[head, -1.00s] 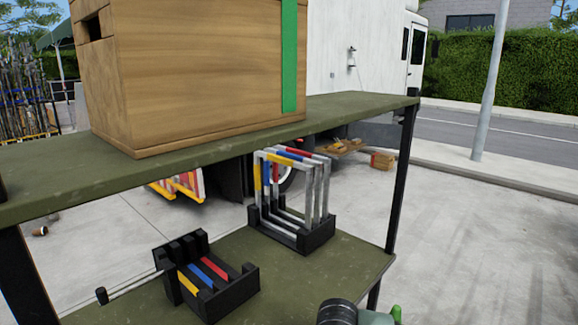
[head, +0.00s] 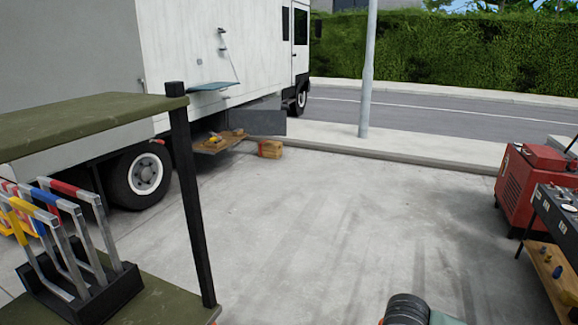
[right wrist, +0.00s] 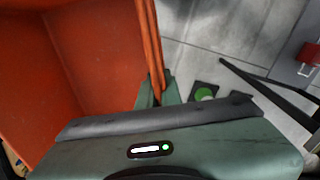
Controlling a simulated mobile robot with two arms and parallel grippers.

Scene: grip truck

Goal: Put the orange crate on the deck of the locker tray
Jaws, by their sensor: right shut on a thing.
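The orange crate (right wrist: 95,60) fills the left of the right wrist view, with its inside wall and rim close to the camera. My right gripper (right wrist: 158,92) is shut on the crate's rim. In the head view only part of my right arm shows at the bottom, and most of the crate is out of frame. The locker tray (head: 212,148) appears to be the wooden tray sticking out low from the truck's side, with small items on it. My left gripper is not in view.
A green-topped shelf (head: 80,122) with a dark post (head: 192,205) stands at left. A rack of metal frames (head: 85,290) sits on its lower level. A red machine (head: 525,185) and a tool cart stand right. Open paving lies between.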

